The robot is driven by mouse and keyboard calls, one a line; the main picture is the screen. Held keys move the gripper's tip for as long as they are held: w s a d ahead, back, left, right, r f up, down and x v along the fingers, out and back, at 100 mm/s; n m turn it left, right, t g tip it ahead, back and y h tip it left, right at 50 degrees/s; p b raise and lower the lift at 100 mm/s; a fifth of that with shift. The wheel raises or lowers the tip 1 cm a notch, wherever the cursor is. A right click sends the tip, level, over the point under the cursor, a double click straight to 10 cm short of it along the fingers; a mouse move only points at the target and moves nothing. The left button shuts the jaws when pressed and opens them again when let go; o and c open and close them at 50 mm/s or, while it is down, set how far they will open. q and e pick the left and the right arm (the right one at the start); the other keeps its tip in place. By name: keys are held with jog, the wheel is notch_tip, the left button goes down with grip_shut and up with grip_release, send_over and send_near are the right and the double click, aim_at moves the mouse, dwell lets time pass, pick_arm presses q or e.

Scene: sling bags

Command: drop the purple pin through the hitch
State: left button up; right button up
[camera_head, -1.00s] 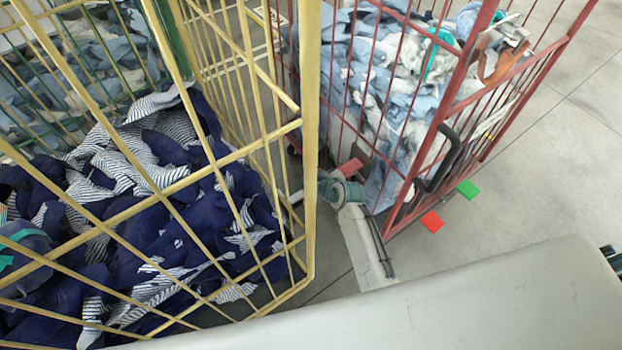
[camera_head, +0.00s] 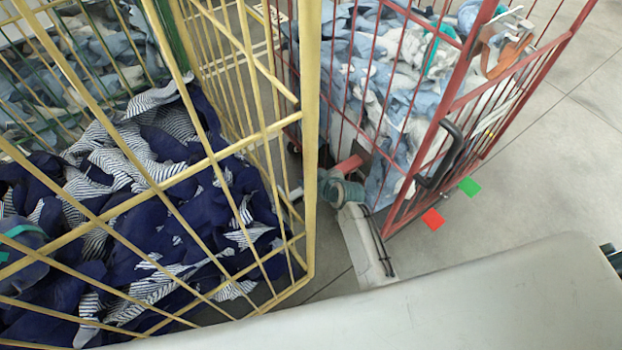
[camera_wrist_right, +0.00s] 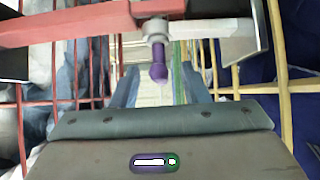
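In the right wrist view the purple pin (camera_wrist_right: 159,68) stands out of a grey collar (camera_wrist_right: 157,28) where a red bar (camera_wrist_right: 75,24) from the left meets a pale grey bar (camera_wrist_right: 215,28) from the right. How deep the pin sits in the hitch cannot be told. In the head view my right wrist (camera_head: 346,190) is by the red bar (camera_head: 350,165) between the carts and hides the pin. My left gripper is out of view.
A yellow cage cart (camera_head: 312,150) full of navy and striped cloth stands at the left. A red cage cart (camera_head: 450,95) with pale blue cloth stands at the back right. Red (camera_head: 432,219) and green (camera_head: 468,187) tabs stick out near its base. Floor at the right is clear.

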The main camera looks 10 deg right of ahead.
jog(key=shift+s, duration=0.1)
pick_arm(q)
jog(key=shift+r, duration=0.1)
pick_arm(e)
jog(key=v, duration=1)
jog(key=shift+s+d+r, duration=0.15)
jog(key=shift+s+r, duration=0.05)
jog(key=shift+r, duration=0.05)
